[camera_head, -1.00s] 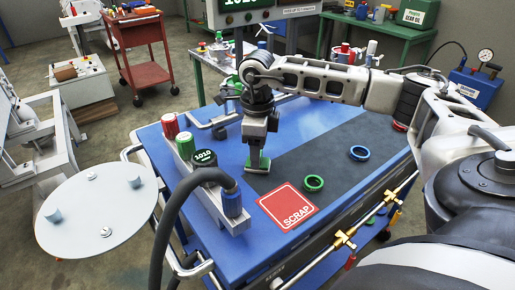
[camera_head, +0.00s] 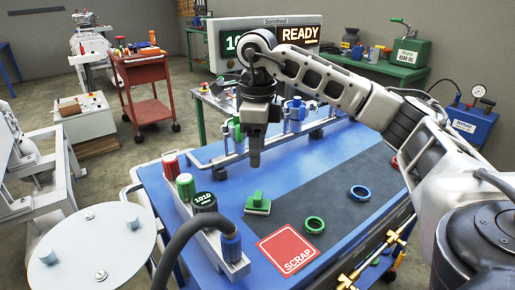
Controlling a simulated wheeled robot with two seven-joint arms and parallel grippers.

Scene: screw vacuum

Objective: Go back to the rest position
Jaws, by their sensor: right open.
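My right gripper (camera_head: 254,158) hangs from its arm, pointing down, in the upper middle of the head view. It is open and empty, above the blue workbench (camera_head: 240,180). A green block with a raised grip (camera_head: 258,203) sits on the bench below the gripper and apart from it. My left gripper is not in view.
A green ring (camera_head: 314,225) and a blue ring (camera_head: 360,193) lie on the bench's dark strip, near the red SCRAP square (camera_head: 287,249). A rack with red and green cylinders (camera_head: 185,185) stands left. A READY screen (camera_head: 300,33) stands behind.

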